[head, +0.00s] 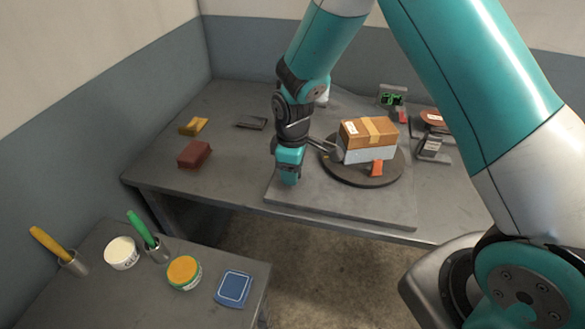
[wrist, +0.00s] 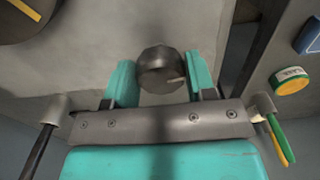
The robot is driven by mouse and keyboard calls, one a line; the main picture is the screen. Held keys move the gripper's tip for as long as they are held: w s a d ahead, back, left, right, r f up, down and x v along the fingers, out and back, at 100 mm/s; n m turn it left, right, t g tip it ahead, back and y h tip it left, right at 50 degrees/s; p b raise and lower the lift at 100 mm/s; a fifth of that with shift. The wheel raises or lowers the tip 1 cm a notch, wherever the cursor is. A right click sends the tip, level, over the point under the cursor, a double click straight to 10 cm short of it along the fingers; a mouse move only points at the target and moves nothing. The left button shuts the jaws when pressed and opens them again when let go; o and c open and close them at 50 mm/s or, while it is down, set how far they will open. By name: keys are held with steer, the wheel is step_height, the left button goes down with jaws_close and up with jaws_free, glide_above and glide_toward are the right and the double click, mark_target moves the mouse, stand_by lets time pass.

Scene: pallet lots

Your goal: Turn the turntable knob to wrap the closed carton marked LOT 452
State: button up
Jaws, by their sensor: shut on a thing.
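The turntable (head: 340,171) is a dark round disc on a grey base plate on the far table. A closed brown carton (head: 354,142) with a tape strip and a white label sits on it, above a pale grey-blue lower part. The label is too small to read. My gripper (head: 289,180) is at the left front of the base plate, pointing down. In the wrist view my gripper (wrist: 160,85) has its teal fingers on both sides of the dark faceted knob (wrist: 160,69), shut on it. The knob is hidden in the head view.
An orange piece (head: 377,168) stands at the disc's front edge. A red-brown block (head: 194,154), a yellow block (head: 193,126) and a dark flat item (head: 251,123) lie left. The near table holds tubs (head: 184,272), brushes (head: 141,228) and a blue pad (head: 234,288).

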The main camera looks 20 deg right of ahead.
steer(key=shift+n, duration=0.7)
steer(key=o, duration=0.9)
step_height(320, 180, up, 17)
steer(key=shift+r+b, duration=0.2)
steer(key=shift+b, duration=0.7)
stand_by(0.4)
